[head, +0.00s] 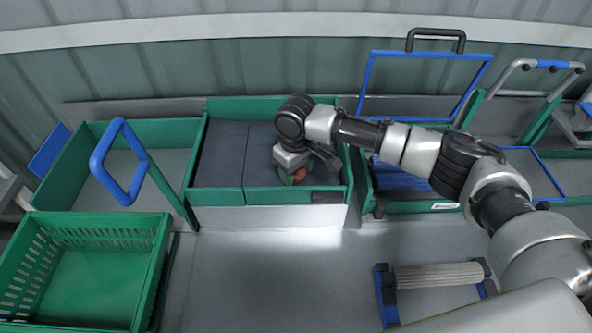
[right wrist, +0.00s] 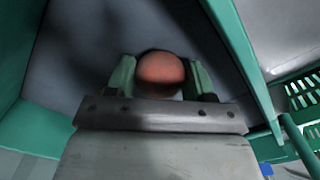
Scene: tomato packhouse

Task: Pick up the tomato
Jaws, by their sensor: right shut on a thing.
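The tomato (right wrist: 160,72) is round and orange-red. In the right wrist view it sits between the two green fingers of my right gripper (right wrist: 160,80), which is shut on it. In the head view my right gripper (head: 294,178) reaches down into the right part of the green-walled tray (head: 268,197), and only a small reddish bit of the tomato (head: 300,175) shows beside it. Whether the tomato touches the tray's dark floor is hard to tell. My left gripper is in neither view.
A green slatted crate (head: 90,225) stands at the front left, with a blue-handled frame (head: 120,165) behind it. A blue-framed rack (head: 425,55) stands at the back right. A roller (head: 438,275) lies at the front right. The grey surface (head: 270,270) before the tray is clear.

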